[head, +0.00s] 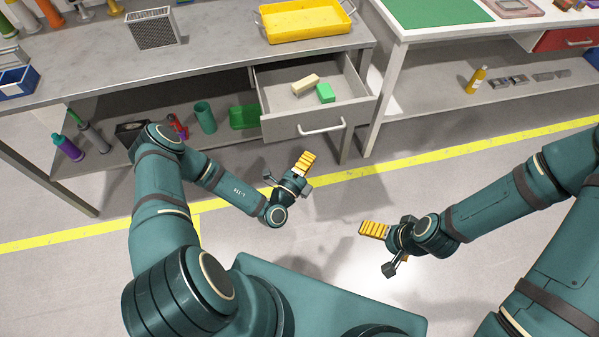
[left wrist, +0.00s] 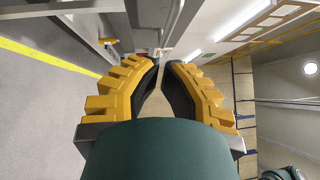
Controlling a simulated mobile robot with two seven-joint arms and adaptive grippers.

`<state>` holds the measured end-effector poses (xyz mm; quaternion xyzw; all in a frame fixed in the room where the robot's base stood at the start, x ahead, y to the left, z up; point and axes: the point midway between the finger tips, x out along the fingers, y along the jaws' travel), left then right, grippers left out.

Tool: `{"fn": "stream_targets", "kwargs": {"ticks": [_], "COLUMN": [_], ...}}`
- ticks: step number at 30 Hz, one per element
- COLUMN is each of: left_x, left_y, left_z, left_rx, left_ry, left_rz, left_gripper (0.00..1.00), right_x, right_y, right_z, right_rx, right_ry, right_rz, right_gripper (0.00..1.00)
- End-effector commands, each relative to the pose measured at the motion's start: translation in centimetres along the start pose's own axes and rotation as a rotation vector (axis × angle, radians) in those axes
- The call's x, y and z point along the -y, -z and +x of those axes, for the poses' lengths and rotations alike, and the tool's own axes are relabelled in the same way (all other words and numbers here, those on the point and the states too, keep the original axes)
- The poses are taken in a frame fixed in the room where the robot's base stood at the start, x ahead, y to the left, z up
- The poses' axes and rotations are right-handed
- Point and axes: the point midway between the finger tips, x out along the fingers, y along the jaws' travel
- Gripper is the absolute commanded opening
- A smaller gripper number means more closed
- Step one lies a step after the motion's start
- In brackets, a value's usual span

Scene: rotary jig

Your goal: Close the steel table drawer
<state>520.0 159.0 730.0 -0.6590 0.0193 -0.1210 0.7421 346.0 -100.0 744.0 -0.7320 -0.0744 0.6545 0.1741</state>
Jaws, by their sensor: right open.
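The steel table drawer (head: 290,127) is pulled out from under the grey steel table (head: 215,52), with its inside showing. Its front has a pale bar handle (head: 322,128). A cream block (head: 305,85) and a green block (head: 325,93) lie in it. My left gripper (head: 307,158) is in front of and below the handle in the picture, apart from it. Its yellow fingers also show in the left wrist view (left wrist: 161,68), close at the tips with nothing between; how far open is unclear. My right gripper (head: 378,243) is open and empty, above the floor further right.
A yellow tray (head: 305,24) and a mesh box (head: 152,28) stand on the table. The shelf below holds a teal cup (head: 205,117) and a green bin (head: 244,117). A white table (head: 388,88) stands to the right. Floor before the drawer is clear, crossed by a yellow line (head: 440,152).

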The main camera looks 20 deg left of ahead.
Motion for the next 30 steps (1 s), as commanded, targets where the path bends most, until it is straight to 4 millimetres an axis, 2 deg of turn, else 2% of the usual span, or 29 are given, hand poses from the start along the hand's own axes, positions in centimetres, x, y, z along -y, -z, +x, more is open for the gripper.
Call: {"fn": "stream_targets", "kwargs": {"ticks": [3,9,30], "left_x": [0.0,0.0,-0.1], "left_y": [-0.2,-2.2,-3.2], "left_z": [2.2,3.9,4.8], "left_rx": [-0.001,-0.001,0.0], "left_ry": [0.004,0.002,0.001], "left_rz": [0.004,0.003,0.002], "left_gripper": [0.0,0.0,0.0], "right_x": [-0.2,-0.3,-0.3], "right_y": [0.0,0.1,0.1], "right_z": [0.4,0.8,0.9], "right_rx": [-0.002,-0.004,-0.005], "right_ry": [0.0,0.0,0.0], "right_rz": [0.0,-0.001,-0.001], "right_gripper": [0.98,0.98,0.98]}}
